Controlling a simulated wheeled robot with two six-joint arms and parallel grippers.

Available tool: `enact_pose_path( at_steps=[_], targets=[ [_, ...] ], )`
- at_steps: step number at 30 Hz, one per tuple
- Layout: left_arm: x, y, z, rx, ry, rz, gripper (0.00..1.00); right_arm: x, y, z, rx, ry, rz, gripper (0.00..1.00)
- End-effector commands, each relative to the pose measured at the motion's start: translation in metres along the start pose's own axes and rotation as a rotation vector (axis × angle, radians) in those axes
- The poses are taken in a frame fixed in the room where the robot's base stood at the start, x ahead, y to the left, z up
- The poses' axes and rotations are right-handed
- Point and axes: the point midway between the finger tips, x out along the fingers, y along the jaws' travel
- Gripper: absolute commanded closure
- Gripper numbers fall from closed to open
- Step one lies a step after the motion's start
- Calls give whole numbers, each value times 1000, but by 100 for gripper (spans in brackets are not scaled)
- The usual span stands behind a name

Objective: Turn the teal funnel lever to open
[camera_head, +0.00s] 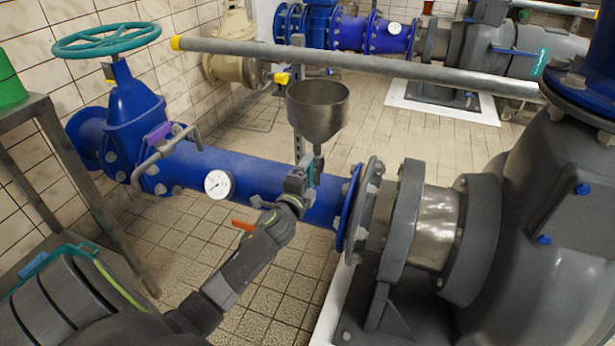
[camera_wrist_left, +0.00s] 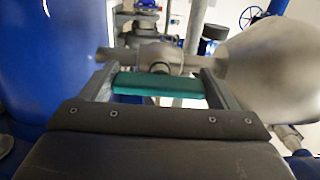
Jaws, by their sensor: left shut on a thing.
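The grey metal funnel (camera_head: 318,108) stands in front of a strut, above the blue pipe, in the head view. Its teal lever (camera_head: 310,173) shows as a small upright sliver below the funnel's spout, partly hidden by my left gripper (camera_head: 302,180). In the left wrist view the teal lever (camera_wrist_left: 158,88) lies crosswise between the two fingers, and the gripper is shut on it. The funnel (camera_wrist_left: 262,68) bulges large at the right there, with the metal valve body (camera_wrist_left: 155,58) just beyond the lever. My right gripper is not in view.
The blue pipe (camera_head: 235,170) with a white gauge (camera_head: 218,184) runs beside my left gripper. A small orange handle (camera_head: 242,225) is near my forearm. A grey pump (camera_head: 480,225) fills the right.

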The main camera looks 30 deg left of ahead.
Motion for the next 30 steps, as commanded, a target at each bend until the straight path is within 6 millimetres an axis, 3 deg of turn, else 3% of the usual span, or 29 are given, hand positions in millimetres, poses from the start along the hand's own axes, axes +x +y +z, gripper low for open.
enact_pose_path(
  at_steps=[13,14,18,27,30],
  targets=[
    [0,2,0,-22,-1,4,41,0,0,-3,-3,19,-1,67],
    [0,2,0,-22,-1,4,17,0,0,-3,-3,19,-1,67],
    [0,1,0,-20,-1,3,0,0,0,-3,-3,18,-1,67],
    [-3,1,0,-17,0,2,0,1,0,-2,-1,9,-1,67],
    [-9,0,0,-17,0,3,0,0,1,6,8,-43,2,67]
  ],
)
